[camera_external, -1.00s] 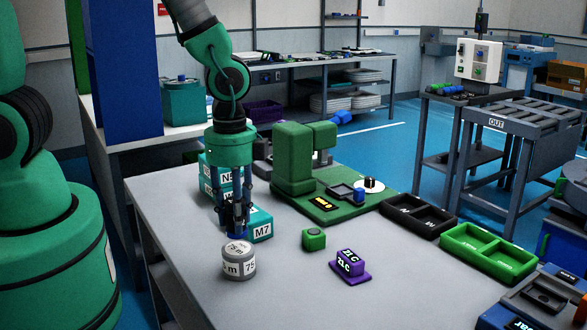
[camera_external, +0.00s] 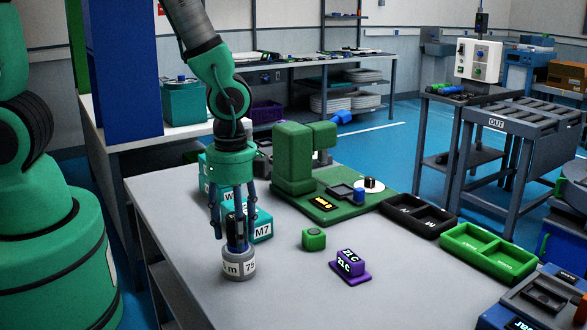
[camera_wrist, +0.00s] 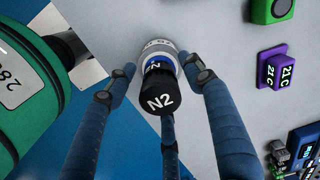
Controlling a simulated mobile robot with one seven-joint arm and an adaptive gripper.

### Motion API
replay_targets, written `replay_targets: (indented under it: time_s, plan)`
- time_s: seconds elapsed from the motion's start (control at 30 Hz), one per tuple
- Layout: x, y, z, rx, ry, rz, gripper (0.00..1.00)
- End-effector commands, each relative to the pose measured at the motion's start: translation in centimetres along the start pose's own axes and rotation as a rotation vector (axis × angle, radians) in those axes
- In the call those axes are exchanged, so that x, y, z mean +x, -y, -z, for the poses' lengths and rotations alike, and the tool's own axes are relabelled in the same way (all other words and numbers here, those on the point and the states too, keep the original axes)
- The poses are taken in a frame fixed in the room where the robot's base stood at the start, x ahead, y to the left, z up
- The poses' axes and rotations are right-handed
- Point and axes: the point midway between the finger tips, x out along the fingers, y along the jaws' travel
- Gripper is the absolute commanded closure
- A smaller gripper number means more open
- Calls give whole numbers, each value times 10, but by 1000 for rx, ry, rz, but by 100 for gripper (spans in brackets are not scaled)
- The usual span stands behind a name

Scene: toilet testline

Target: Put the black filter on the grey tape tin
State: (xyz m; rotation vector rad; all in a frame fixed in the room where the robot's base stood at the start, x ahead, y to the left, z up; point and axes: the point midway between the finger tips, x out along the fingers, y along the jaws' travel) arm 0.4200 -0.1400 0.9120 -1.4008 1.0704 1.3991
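The black filter (camera_external: 236,229), a dark cylinder with a blue band, stands upright on top of the grey tape tin (camera_external: 239,267) near the table's left front. In the wrist view the filter (camera_wrist: 161,97) shows its "N2" end, and the tin (camera_wrist: 158,46) is partly hidden beneath it. My gripper (camera_external: 233,231) is around the filter from above. Its fingers are spread, with gaps beside the filter in the wrist view (camera_wrist: 160,80), so it is open.
Teal boxes (camera_external: 262,227) marked M7 and similar stand just behind my gripper. A green block (camera_external: 314,239) and a purple block (camera_external: 350,265) lie to the right. A green machine (camera_external: 293,160) stands further back. The table's front middle is clear.

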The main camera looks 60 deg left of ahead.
Motion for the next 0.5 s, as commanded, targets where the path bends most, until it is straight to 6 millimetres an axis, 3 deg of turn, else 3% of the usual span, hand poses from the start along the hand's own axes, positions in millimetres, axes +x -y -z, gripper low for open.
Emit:
replay_targets:
  time_s: [0.27, 0.5]
  plan:
    - [-2, 0, 0, 0, 0, 0, 48]
    - [-18, 0, 0, 0, -1, 1, 48]
